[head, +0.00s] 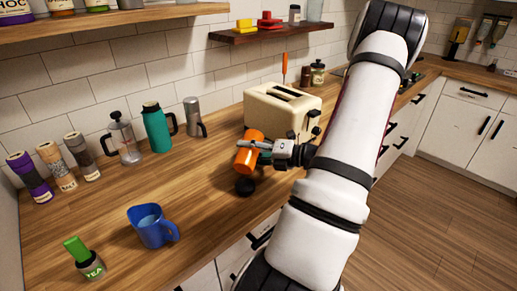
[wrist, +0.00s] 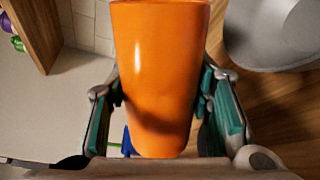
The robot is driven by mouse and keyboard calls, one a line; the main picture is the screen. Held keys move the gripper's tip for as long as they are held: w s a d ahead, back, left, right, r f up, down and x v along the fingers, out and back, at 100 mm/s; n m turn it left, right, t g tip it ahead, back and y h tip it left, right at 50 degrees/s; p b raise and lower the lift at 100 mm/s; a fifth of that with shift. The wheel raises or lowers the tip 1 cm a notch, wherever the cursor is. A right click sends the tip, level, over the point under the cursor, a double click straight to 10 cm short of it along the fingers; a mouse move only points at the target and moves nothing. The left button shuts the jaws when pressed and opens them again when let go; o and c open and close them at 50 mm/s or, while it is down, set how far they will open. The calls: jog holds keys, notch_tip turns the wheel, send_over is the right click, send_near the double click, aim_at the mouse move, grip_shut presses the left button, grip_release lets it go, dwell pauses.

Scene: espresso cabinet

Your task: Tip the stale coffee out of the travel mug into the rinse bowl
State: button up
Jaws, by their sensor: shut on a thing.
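The orange cup, which I take for the travel mug (head: 246,160), is held in the air over the counter and looks tilted in the head view. My gripper (head: 264,147) is shut around its side. In the wrist view the mug (wrist: 158,70) fills the middle between my two fingers; I cannot see inside it. A grey, smooth, rounded vessel, likely the rinse bowl (wrist: 275,35), is partly in view at the upper right, apart from the mug. I cannot make the bowl out in the head view; my arm may hide it.
A cream toaster (head: 292,105) stands just behind the mug. A blue mug (head: 150,226) and a green-topped tea jar (head: 88,262) are at front left. A teal flask (head: 157,128) stands near the wall. The counter between is clear.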

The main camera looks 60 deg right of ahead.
jog(key=shift+w+d+r+m+p, duration=0.1)
jog(key=shift+d+r+m+p, duration=0.15)
jog(key=shift+d+m+p, duration=0.4)
jog(key=shift+w+d+r+m+p, duration=0.1)
jog(key=shift+d+r+m+p, duration=0.15)
jog(key=shift+p, duration=0.65)
jog(key=shift+d+f+m+y+p, duration=0.15)
jog(key=shift+f+m+y+p, duration=0.15)
jog(key=shift+m+p, duration=0.45)
jog(key=shift+w+d+r+m+p, duration=0.1)
jog(key=shift+d+r+m+p, duration=0.2)
jog(key=shift+m+p, duration=0.4)
dwell(0.7)
